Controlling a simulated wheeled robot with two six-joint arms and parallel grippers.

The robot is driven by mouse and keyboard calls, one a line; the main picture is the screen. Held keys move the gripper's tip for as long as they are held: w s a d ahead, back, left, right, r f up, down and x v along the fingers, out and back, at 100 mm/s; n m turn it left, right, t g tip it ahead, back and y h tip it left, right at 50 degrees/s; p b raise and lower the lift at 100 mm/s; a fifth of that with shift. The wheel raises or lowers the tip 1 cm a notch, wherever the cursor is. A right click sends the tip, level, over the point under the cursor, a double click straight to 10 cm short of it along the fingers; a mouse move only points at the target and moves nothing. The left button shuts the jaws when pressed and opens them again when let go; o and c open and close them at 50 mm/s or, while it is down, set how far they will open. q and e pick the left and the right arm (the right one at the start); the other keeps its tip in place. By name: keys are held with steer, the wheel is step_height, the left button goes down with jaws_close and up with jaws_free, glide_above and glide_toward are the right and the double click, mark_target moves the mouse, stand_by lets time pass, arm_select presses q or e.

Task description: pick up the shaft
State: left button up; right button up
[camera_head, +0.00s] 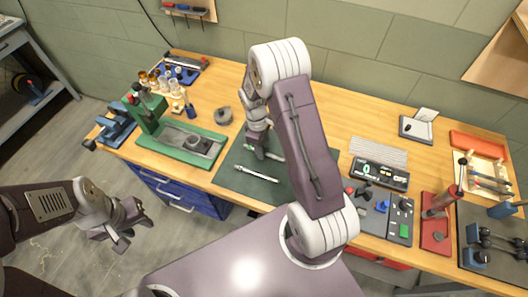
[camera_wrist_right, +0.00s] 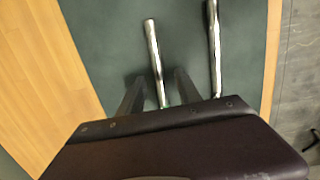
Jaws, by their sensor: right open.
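Two slim silver shafts lie on the dark green mat (camera_head: 230,178). The nearer shaft (camera_head: 256,174) is in plain view in the head view. The farther shaft (camera_head: 277,152) is partly hidden by my right gripper (camera_head: 260,154). In the right wrist view, one shaft (camera_wrist_right: 154,55) runs between the open fingers of my right gripper (camera_wrist_right: 158,78), its lower end near the palm. The other shaft (camera_wrist_right: 215,45) lies outside the fingers, to the right. Whether the fingers touch the shaft is unclear. My left gripper (camera_head: 134,228) is open and empty, off the bench at the left.
A green press (camera_head: 180,143) stands left of the mat, with a grey ring-shaped item (camera_head: 222,115) behind. To the right are a display unit (camera_head: 380,174), a button panel (camera_head: 380,213) and a red stand (camera_head: 435,225). Bare wood shows behind the mat.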

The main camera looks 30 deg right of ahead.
steer(key=shift+s+f, duration=0.1)
steer(key=shift+f, duration=0.35)
steer(key=shift+d+f, duration=0.1)
steer(key=shift+f, duration=0.05)
jaws_close()
steer(key=shift+w+r, duration=0.2)
steer(key=shift+r, duration=0.15)
steer(key=r, duration=0.4)
steer(key=shift+s+b, duration=0.35)
steer(key=shift+s, duration=0.05)
steer(key=s+d+r, duration=0.2)
steer(key=s+r, duration=0.4)
steer(key=s, duration=0.4)
steer(key=shift+s+r+b, duration=0.2)
steer(key=shift+s+b, duration=0.15)
steer(key=shift+s, duration=0.05)
